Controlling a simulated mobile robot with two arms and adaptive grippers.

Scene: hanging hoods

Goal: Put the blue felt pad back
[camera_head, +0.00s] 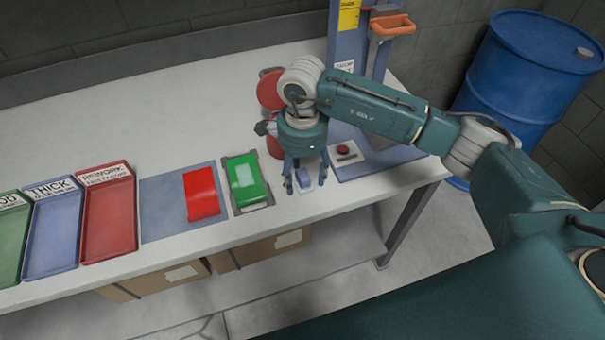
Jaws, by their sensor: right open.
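My right gripper (306,182) reaches down to the white table top, its fingers open and pointing down. A small blue thing on a white base (303,178), which looks like the blue felt pad, sits between and under the fingers. The gripper partly hides it, and I cannot tell whether a finger touches it. My left gripper is not in view.
Left of the gripper are a green block in a dark holder (247,182), a red block (201,193) on a grey-blue mat (160,212), and red (108,222), blue (52,240) and green trays. A press with a red button (345,151) stands right.

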